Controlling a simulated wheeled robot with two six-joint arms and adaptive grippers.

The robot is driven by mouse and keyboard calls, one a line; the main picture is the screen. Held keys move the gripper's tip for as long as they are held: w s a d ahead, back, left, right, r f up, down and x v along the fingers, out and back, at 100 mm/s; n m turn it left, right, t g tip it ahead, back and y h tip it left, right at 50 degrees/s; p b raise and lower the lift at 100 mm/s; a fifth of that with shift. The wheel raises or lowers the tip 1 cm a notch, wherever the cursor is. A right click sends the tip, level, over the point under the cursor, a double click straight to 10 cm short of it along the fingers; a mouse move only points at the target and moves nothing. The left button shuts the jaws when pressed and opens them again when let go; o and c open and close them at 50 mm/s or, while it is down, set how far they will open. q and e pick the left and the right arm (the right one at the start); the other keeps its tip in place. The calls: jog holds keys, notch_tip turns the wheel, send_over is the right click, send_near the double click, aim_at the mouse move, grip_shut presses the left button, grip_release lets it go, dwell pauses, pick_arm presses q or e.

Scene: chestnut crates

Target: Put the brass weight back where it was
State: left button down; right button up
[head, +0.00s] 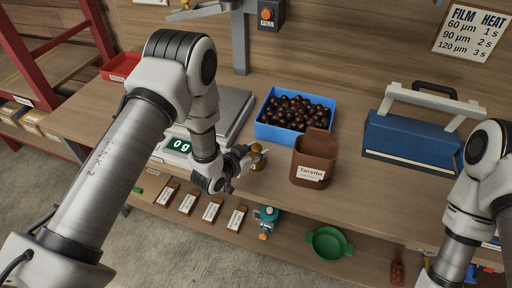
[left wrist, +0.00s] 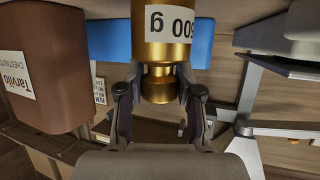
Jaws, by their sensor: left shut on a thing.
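My left gripper (head: 243,163) is shut on the brass weight (head: 259,161) near the front edge of the bench, left of the brown tub. In the left wrist view, the fingers (left wrist: 158,100) close on the knob of the brass weight (left wrist: 157,52). Its white label is upside down and partly cut off by the frame, reading about 500 g. The scale (head: 235,104) stands behind my left arm, partly hidden, and its display (head: 179,146) reads 0 g. I cannot tell whether the weight touches the bench. My right gripper is out of view.
A brown tub labelled Tarvilo (head: 316,157) stands just right of the weight. A blue crate (head: 288,136) of chestnuts is behind, and a blue machine (head: 410,140) is to the right. Below the bench edge are labelled blocks (head: 211,209), a teal object (head: 267,215) and a green basket (head: 329,243).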

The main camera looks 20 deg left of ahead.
pick_arm(q)
jog(key=c, duration=0.8)
grip_release()
jog(key=shift+f, duration=0.1)
jog(key=shift+o, duration=0.2)
jog(key=b+v, duration=0.3)
jog(key=v, duration=0.9)
jog(key=s+a+f+n+g+y, duration=0.1)
jog(key=s+f+n+g+y, duration=0.1)
jog(key=s+f+g, duration=0.4)
jog(key=s+a+f+n+g+y, duration=0.2)
jog(key=s+f+g, duration=0.4)
jog(key=s+f, duration=0.8)
jog(key=s, duration=0.5)
jog(key=shift+a+g+y, duration=0.25)
jog(key=shift+g+y, duration=0.05)
